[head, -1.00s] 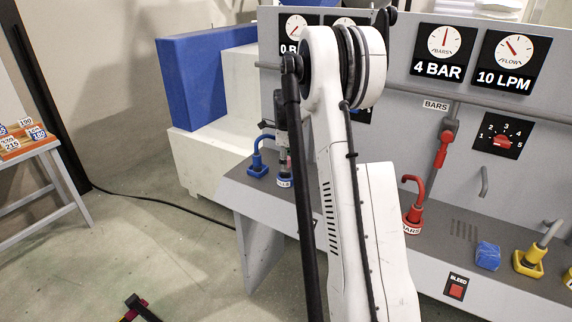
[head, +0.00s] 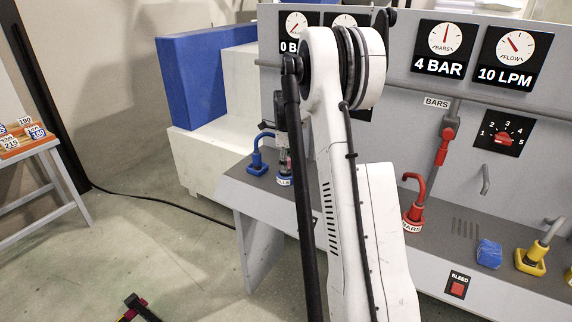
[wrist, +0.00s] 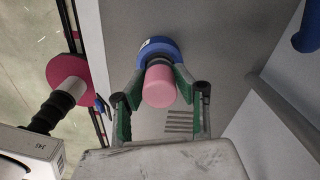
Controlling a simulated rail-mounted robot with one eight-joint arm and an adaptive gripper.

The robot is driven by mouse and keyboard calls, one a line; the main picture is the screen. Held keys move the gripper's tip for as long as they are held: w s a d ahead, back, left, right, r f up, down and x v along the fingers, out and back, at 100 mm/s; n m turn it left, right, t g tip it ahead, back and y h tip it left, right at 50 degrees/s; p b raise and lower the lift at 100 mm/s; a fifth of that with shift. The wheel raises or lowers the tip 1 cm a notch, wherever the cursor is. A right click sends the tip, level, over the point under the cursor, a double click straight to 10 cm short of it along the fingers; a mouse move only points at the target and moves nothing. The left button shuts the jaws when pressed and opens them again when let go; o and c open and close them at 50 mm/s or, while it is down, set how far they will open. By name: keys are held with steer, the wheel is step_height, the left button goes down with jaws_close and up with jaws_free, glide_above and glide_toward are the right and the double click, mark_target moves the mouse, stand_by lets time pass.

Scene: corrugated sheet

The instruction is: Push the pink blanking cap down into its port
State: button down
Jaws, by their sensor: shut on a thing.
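The pink blanking cap (wrist: 160,86) is a short cylinder in the middle of the wrist view. My gripper (wrist: 160,73) has one green-and-dark finger on each side of it and is shut on it. A blue collar (wrist: 158,48) with a small white label lies directly beyond the cap, between and past the fingertips. Whether the cap sits inside the collar or only against it cannot be told. In the head view my arm covers the middle, and the pink cap does not show there.
The grey bench carries a blue fitting (head: 257,163), a red fitting (head: 413,212), a yellow fitting (head: 531,259) and a blue block (head: 489,254). A red bleed button (head: 457,289) is on the front. Gauges and a selector dial (head: 503,138) are on the upright panel.

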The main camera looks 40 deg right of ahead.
steer(key=shift+f+b, duration=0.65)
steer(key=shift+f, duration=0.4)
steer(key=c, duration=1.3)
jaws_free()
steer(key=shift+o, duration=0.2)
steer(key=shift+r, duration=0.15)
step_height(320, 180, up, 12)
steer(key=shift+f, duration=0.1)
